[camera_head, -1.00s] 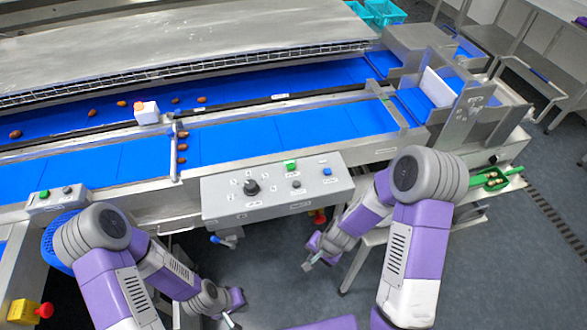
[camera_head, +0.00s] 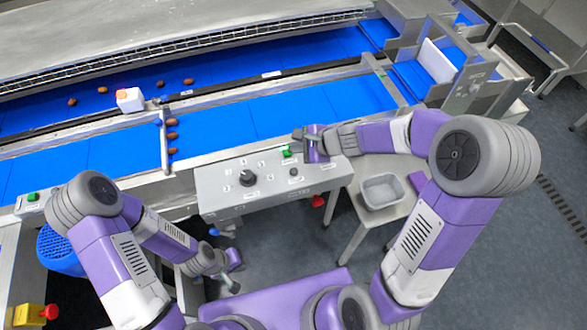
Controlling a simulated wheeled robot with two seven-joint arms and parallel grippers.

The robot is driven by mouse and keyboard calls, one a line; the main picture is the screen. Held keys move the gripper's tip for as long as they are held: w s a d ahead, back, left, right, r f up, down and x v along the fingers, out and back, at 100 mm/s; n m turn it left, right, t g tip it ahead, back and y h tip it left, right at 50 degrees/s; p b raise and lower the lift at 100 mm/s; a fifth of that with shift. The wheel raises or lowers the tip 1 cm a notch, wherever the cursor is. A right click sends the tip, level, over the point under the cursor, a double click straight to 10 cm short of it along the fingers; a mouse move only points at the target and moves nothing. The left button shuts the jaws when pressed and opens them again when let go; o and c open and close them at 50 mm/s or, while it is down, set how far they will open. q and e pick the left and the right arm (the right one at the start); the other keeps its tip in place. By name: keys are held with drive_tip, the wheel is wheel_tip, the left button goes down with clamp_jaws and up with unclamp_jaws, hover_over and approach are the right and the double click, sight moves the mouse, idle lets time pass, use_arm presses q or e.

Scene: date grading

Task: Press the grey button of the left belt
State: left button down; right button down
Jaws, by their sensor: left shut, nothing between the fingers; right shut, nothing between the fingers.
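A small grey control box (camera_head: 30,206) stands at the left end of the belt front, with a green button (camera_head: 32,197) showing. My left arm covers the rest of its top, so no grey button is visible there. A larger control panel (camera_head: 222,203) in the middle carries a black knob (camera_head: 248,178), a green button (camera_head: 286,153) and a small grey button (camera_head: 293,171). My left gripper (camera_head: 231,286) is shut and empty, low in front of the machine. My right gripper (camera_head: 299,135) is shut and empty, over the panel's back right part beside the green button.
Blue belts (camera_head: 255,113) run behind the panel with several dates on them. A white block (camera_head: 130,99) sits at the belt divider. A grey tray (camera_head: 382,192) lies on a side table at right. A red and yellow emergency stop (camera_head: 48,311) is at lower left.

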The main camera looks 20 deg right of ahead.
drive_tip(key=shift+f, duration=0.15)
drive_tip(key=b, duration=0.7)
hover_over(296, 173)
wheel_tip(296, 173, down, 7)
drive_tip(key=shift+w+f, duration=0.1)
drive_tip(key=shift+f, duration=0.1)
drive_tip(key=shift+f+b, duration=0.65)
drive_tip(key=shift+b, duration=0.05)
idle(0.9)
drive_tip(key=shift+f+b, duration=0.4)
drive_tip(key=shift+b, duration=0.05)
drive_tip(key=shift+f+b, duration=0.45)
drive_tip(key=shift+b, duration=0.1)
idle(0.5)
drive_tip(key=shift+r, duration=0.15)
drive_tip(key=shift+r+p, duration=0.75)
drive_tip(key=shift+p, duration=0.05)
drive_tip(key=shift+r, duration=0.1)
